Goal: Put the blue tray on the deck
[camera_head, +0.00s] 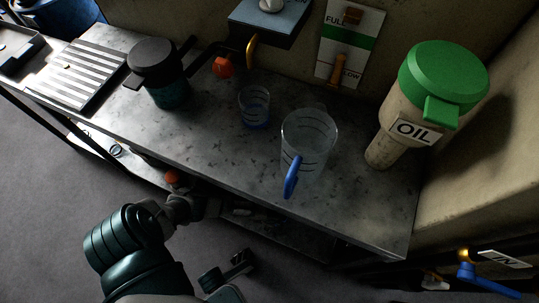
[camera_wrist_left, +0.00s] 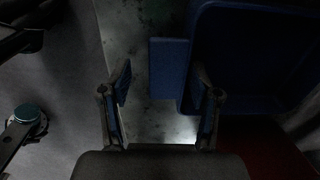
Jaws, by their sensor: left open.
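In the left wrist view a dark blue tray (camera_wrist_left: 250,55) fills the upper right, with a flat tab (camera_wrist_left: 169,68) on its left side. My left gripper (camera_wrist_left: 162,84) is open; its two fingers stand apart with the tab showing between and beyond them. I cannot tell whether they touch it. In the head view my left arm reaches to the front edge of the grey bench top, likely the deck (camera_head: 215,155); the gripper's tips are hidden there, and the tray cannot be made out.
On the bench top stand a dark lidded pot (camera_head: 160,75), a small clear cup (camera_head: 255,106), a clear jug (camera_head: 308,140) with a blue handle, and an oil container (camera_head: 420,95) with a green lid. A ribbed plate (camera_head: 80,75) lies at left. The front middle is clear.

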